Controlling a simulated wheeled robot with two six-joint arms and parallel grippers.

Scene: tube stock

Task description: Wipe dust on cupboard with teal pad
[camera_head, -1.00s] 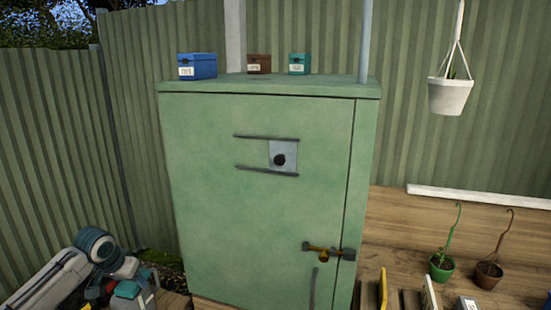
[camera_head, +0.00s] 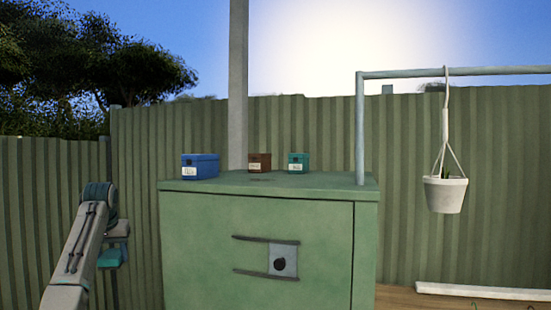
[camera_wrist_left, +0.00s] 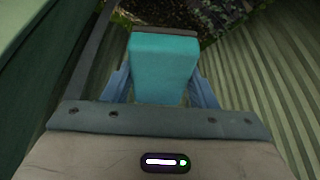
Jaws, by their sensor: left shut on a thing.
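The green cupboard (camera_head: 255,250) stands in the middle of the head view. Its flat top (camera_head: 330,186) is visible, with a small dark smudge (camera_head: 262,180) in front of the boxes that may be dust. My left gripper (camera_head: 115,247) is left of the cupboard, apart from it and lower than its top. It is shut on the teal pad (camera_head: 108,260). In the left wrist view the teal pad (camera_wrist_left: 163,70) sits between the two blue-grey fingers. My right gripper is not in view.
A blue box (camera_head: 200,167), a brown box (camera_head: 259,163) and a teal box (camera_head: 298,163) stand along the top's back. A grey post (camera_head: 360,130) rises at its right side. A white pot (camera_head: 445,194) hangs further right. Corrugated fence (camera_head: 150,200) stands behind.

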